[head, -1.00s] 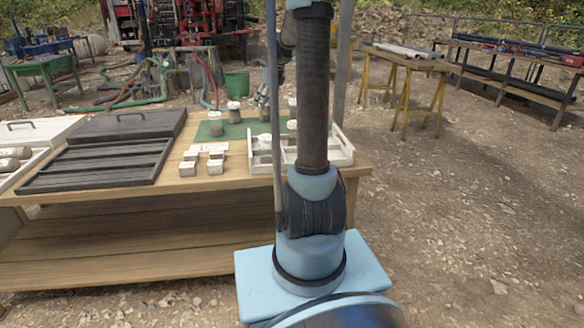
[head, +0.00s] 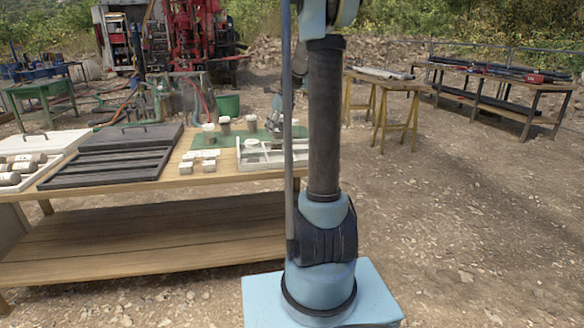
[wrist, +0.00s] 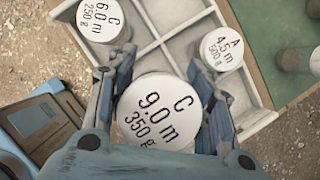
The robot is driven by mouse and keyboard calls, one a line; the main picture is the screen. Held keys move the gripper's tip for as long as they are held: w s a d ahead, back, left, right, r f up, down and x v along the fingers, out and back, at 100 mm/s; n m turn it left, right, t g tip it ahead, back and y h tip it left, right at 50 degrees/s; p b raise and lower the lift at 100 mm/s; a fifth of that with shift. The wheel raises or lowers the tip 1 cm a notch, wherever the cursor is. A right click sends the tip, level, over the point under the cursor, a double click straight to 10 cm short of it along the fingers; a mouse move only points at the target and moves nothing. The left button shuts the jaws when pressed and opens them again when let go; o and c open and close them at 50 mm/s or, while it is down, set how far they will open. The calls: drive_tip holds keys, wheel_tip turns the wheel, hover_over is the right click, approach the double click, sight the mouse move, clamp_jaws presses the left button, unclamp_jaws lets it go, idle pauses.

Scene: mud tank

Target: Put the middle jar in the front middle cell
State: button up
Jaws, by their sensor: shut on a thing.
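My gripper (wrist: 160,105) is shut on a jar (wrist: 158,112) whose white lid reads "C 9.0 m 350 g". In the wrist view this jar is over the near part of the white divided crate (wrist: 158,42); its lower part is hidden, so I cannot tell its height above the floor of the crate. A jar marked "C 6.0 m 250 g" (wrist: 102,18) is at the crate's upper left. A jar marked "A 4.5 m 500 g" (wrist: 221,49) is in a cell at right.
Jars (head: 209,133) and (head: 225,125) stand on the green mat (head: 235,142) beside the crate. Small white blocks (head: 202,157) lie on the table (head: 150,178) in front. A dark slotted tray (head: 105,168) lies to the left.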

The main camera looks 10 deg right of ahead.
drive_tip(key=shift+s+d, duration=0.35)
drive_tip(key=shift+s, duration=0.05)
drive_tip(key=shift+f, duration=5)
drive_tip(key=o, duration=1.4)
drive_tip(key=shift+c, duration=0.2)
